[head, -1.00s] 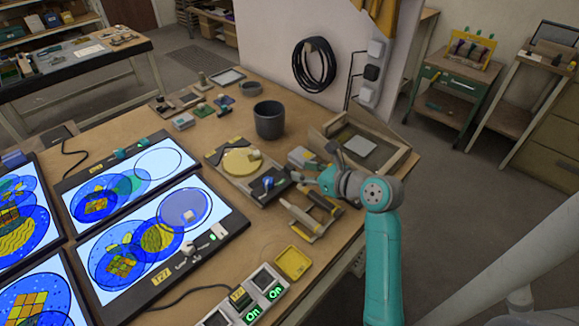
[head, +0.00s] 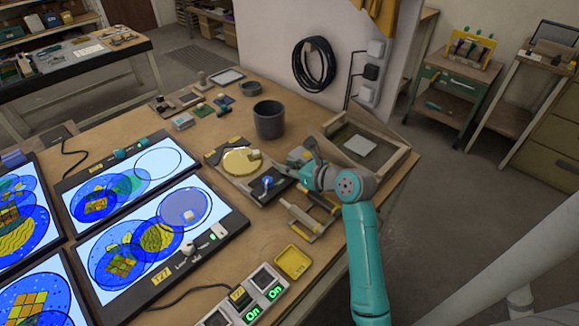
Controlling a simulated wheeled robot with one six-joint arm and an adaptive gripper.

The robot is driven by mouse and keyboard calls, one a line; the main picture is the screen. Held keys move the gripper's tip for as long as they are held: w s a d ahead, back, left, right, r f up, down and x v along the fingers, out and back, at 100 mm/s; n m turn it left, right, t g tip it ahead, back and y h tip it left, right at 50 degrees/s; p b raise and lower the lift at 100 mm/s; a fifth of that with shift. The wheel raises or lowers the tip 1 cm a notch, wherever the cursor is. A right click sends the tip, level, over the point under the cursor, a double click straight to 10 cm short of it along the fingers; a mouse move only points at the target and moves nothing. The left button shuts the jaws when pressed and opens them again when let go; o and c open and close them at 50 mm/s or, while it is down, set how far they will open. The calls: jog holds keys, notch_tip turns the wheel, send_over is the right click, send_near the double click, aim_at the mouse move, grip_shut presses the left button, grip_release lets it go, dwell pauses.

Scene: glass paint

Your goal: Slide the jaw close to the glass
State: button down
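A round yellow glass disc (head: 241,161) lies in a dark clamping fixture (head: 222,150) on the wooden bench. A blue knob (head: 267,182) sits on the fixture's near right part, the likely sliding jaw, and a small pale block (head: 254,154) is at the disc's right edge. I cannot tell the gap between jaw and glass. My gripper (head: 296,158) is just right of the fixture, low over the bench, pointing left toward the jaw. Its fingers are small and partly hidden, so their opening is unclear.
A grey pot (head: 269,120) stands behind the fixture. A wooden tray (head: 390,140) is behind my arm. A tool with a pale handle (head: 304,216) and a yellow dish (head: 293,262) lie in front. Lit panels with coloured discs (head: 150,235) fill the left side.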

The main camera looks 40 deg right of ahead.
jog(key=shift+w, duration=1.55)
jog(key=c, duration=1)
grip_release()
jog(key=shift+c, duration=0.2)
jog(key=v, duration=1.2)
